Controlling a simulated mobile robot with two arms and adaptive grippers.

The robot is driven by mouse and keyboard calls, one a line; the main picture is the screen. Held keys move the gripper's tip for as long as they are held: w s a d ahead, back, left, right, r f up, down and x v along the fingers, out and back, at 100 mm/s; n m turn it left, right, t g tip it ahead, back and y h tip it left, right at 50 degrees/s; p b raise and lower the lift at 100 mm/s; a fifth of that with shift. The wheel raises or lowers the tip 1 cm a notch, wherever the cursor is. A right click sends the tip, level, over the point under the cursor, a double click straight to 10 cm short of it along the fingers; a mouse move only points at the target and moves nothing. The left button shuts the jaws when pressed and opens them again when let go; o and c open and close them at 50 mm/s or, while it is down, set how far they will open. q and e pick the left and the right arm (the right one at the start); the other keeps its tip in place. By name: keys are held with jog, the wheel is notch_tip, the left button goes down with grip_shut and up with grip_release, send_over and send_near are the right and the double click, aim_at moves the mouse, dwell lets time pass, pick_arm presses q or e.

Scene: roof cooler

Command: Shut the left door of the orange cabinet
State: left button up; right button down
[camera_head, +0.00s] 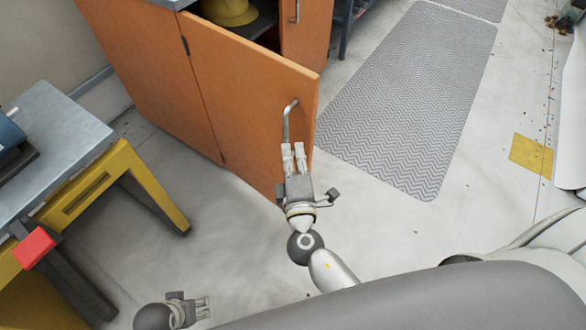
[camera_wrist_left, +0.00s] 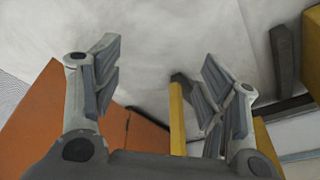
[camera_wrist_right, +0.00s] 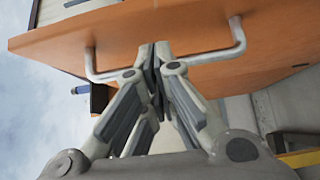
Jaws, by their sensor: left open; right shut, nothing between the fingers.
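The orange cabinet (camera_head: 140,62) stands at the upper left of the head view. Its left door (camera_head: 245,95) is wide open, swung out toward me, and also shows in the right wrist view (camera_wrist_right: 190,22). The door's grey bar handle (camera_head: 287,122) is near its free edge; it spans the right wrist view (camera_wrist_right: 238,38). My right gripper (camera_head: 294,148) is shut and empty, its fingertips at the handle. In the right wrist view they overlap the middle of the bar; I cannot tell whether they touch. My left gripper (camera_head: 206,308) is open, low at the bottom left, away from the door.
A yellow hat (camera_head: 230,11) is inside the cabinet. A grey-topped table with a yellow frame (camera_head: 75,195) stands at the left, near the cabinet. A grey patterned mat (camera_head: 400,110) lies right of the door. The floor between table and right arm is clear.

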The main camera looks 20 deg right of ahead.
aim_at(300, 130)
pick_arm(q)
jog(key=shift+s+f, duration=0.2)
jog(key=shift+f, duration=0.65)
pick_arm(e)
jog(key=shift+w+d, duration=0.35)
jog(key=shift+d, duration=0.3)
jog(key=shift+w+d, duration=0.35)
jog(key=shift+d, duration=0.3)
jog(key=shift+d, duration=0.1)
